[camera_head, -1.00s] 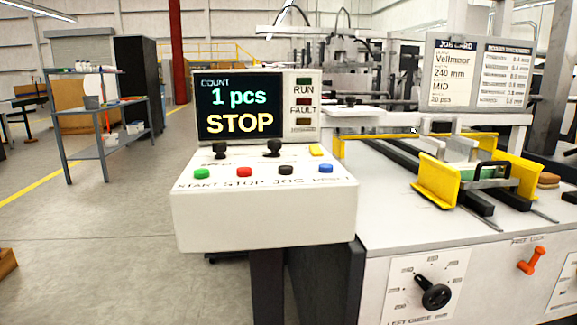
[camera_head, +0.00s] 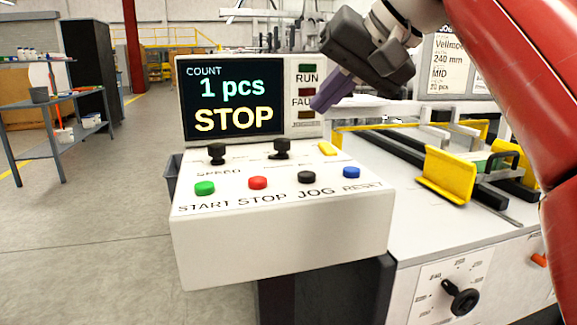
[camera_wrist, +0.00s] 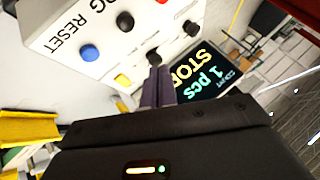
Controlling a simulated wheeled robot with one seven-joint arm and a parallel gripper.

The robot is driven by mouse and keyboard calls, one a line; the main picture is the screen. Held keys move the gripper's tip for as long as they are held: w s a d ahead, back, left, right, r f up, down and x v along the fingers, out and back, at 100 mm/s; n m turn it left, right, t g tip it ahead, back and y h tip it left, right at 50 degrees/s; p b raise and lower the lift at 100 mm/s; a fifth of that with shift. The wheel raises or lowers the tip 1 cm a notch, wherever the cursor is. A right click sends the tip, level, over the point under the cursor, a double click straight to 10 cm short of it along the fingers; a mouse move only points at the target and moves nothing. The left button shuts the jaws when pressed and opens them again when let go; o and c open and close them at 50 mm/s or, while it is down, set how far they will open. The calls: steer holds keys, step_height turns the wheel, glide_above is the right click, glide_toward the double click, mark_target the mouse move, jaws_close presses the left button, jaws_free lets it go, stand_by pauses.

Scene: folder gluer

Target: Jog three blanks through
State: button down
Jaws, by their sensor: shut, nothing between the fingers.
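The control box (camera_head: 280,245) stands in the middle of the head view. Its screen (camera_head: 233,100) reads COUNT 1 pcs and STOP. The black JOG button (camera_head: 306,177) sits between the red STOP button (camera_head: 258,182) and the blue RESET button (camera_head: 351,172); the green START button (camera_head: 204,188) is at the left. My gripper (camera_head: 318,104) is shut and empty, in the air above the panel, and covers part of the lamp column. In the wrist view its fingers (camera_wrist: 158,80) point toward the panel, with the blue RESET button (camera_wrist: 89,53) to their left. No blank can be clearly made out.
Two black knobs (camera_head: 281,149) and a yellow button (camera_head: 327,148) stand on the panel behind the button row. Yellow guides (camera_head: 447,176) and dark rails lie on the machine bed at right. A blue-grey shelf (camera_head: 55,130) stands at far left, with open floor before it.

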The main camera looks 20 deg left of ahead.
mark_target(313, 176)
steer(key=shift+a+r, duration=0.6)
steer(key=shift+a, duration=0.3)
steer(key=shift+f, duration=0.1)
steer(key=shift+f+b, duration=1.95)
steer(key=shift+f, duration=2.35)
steer(key=shift+f, duration=0.4)
